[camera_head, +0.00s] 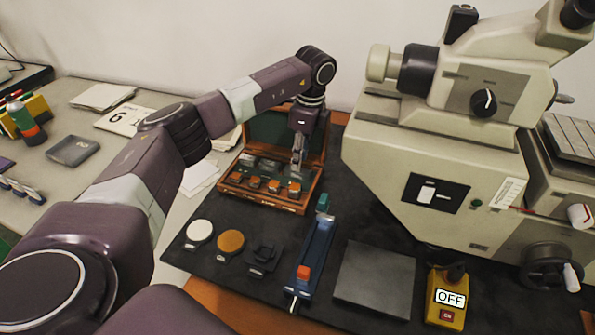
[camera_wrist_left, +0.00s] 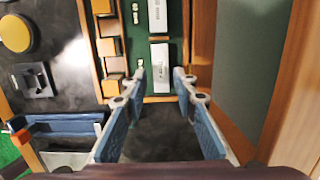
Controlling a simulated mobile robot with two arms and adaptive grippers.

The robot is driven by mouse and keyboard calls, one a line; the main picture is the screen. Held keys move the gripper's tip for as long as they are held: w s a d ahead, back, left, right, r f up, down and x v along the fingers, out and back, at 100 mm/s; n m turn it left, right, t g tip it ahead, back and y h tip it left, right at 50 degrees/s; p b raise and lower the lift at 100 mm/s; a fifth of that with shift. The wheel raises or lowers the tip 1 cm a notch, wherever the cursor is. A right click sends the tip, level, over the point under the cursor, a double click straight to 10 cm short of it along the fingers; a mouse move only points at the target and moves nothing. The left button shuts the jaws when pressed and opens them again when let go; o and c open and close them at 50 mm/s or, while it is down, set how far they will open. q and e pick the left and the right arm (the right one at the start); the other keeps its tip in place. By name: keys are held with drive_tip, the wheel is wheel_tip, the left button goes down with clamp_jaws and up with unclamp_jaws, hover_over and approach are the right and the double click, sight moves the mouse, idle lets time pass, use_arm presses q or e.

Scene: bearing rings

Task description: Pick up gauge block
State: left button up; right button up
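An open wooden box (camera_head: 265,203) with a green lining stands on the dark mat and holds several blocks. In the left wrist view, a silver gauge block (camera_wrist_left: 160,67) with small markings lies in the green lining, and another silver block (camera_wrist_left: 157,16) lies beyond it. My left gripper (camera_head: 298,165) points down over the right part of the box. In the left wrist view its fingers (camera_wrist_left: 159,80) are apart, with the nearer silver block seen between and just beyond the tips. I cannot tell whether they touch it. My right gripper is not in view.
Orange-topped blocks (camera_head: 274,186) line the box front. A blue holder (camera_head: 313,250), round white (camera_head: 199,231) and orange (camera_head: 231,242) pieces and a grey plate (camera_head: 375,279) lie in front. A large measuring machine (camera_head: 430,160) stands right. The open lid (camera_wrist_left: 242,60) is close beside the gripper.

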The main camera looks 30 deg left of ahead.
sight(297, 173)
use_arm(q)
drive_tip(key=shift+a+f+p, duration=0.15)
drive_tip(key=shift+f+p, duration=0.05)
drive_tip(key=shift+f, duration=0.8)
drive_tip(key=shift+a+f+p, duration=0.15)
drive_tip(key=shift+f, duration=0.8)
clamp_jaws()
